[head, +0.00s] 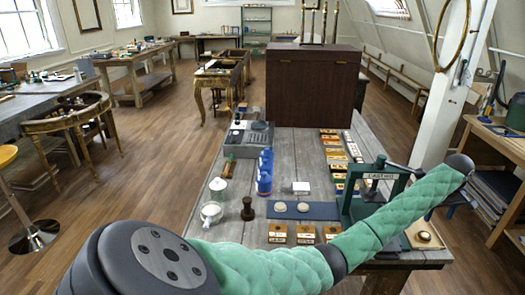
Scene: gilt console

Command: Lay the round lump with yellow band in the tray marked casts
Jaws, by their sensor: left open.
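Two pale round lumps, a left one (280,207) and a right one (303,207), lie on a blue mat (325,211) near the table's front. I cannot make out a yellow band on either. A green frame (346,205) at the right bears a sign (380,176) that seems to start with "CAST". A small pale tray (410,229) beside it holds a dark-edged round piece (425,236). My left arm crosses the foreground and partly hides the frame. My left gripper (452,207) is open, small and dark beyond the table's right edge, apart from the lumps. My right gripper is out of view.
Blue bottles (265,175), a white cup (211,212), a lidded white pot (218,184) and a dark stamp (247,209) stand left of the mat. Labelled wooden blocks (305,233) line the front. A brown cabinet (312,85) closes the back. Bare planks lie mid-table.

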